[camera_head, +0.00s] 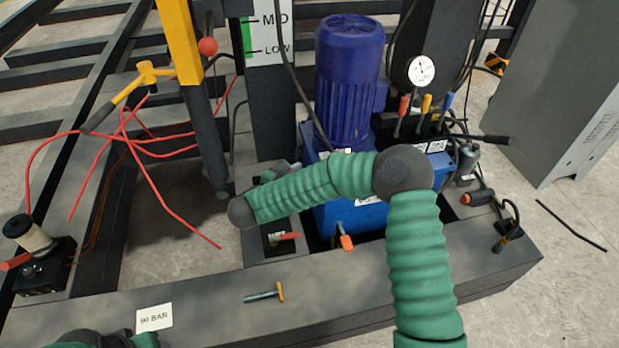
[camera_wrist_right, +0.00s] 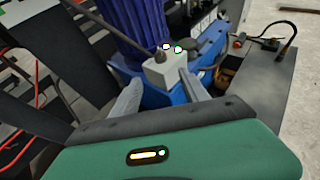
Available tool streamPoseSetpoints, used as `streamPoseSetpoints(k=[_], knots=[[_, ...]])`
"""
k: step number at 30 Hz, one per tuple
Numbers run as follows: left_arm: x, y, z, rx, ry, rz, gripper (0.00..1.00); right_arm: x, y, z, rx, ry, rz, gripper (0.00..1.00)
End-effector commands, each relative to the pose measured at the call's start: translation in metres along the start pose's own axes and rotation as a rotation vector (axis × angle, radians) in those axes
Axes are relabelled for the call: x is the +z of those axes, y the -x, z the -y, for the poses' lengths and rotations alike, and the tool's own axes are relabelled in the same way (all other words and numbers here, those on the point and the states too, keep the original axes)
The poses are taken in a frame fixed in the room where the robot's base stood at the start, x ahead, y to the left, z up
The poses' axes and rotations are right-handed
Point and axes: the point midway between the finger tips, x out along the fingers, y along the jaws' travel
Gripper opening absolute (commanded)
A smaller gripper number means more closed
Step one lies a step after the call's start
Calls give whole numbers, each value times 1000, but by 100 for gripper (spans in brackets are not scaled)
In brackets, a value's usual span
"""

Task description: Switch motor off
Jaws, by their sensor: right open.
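The blue ribbed motor (camera_head: 349,75) stands upright on a blue power unit (camera_head: 358,217); its lower body also shows in the right wrist view (camera_wrist_right: 137,25). A small pale switch box (camera_wrist_right: 163,70) sits by the motor's base, with a yellow and a green light on top. In the head view my right arm hides most of this box. My right gripper (camera_wrist_right: 160,80) is open, with one finger on each side of the box; contact cannot be told. Its fingertips are hidden in the head view. Only a bit of my left arm shows at the bottom left; its gripper is out of view.
A pressure gauge (camera_head: 421,69) and coloured levers (camera_head: 426,103) stand right of the motor. A yellow post (camera_head: 180,42) and red hoses (camera_head: 125,140) are at left. A grey cabinet (camera_head: 556,95) stands at right. A bolt-like handle (camera_head: 264,294) lies on the front beam.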

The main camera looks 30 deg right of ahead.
Motion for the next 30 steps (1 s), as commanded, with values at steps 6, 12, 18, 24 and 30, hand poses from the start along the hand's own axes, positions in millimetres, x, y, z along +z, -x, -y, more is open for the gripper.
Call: streamPoseSetpoints(k=[6, 12, 18, 24, 30], knots=[[2, -12, 0, 0, -2, -2, 59, -1, -34, -1, -7, -2, 4, 53], [7, -30, 0, 0, -1, -1, 59, -2, -85, -2, -4, 3, 9, 53], [11, -46, 0, 0, -1, -1, 59, 0, -134, -2, -2, 2, 8, 53], [12, -53, 0, 0, -1, -1, 59, 3, -158, -3, 0, 4, 9, 53], [12, -53, 0, 0, -1, -1, 59, 5, -160, -4, 2, 7, 10, 53]])
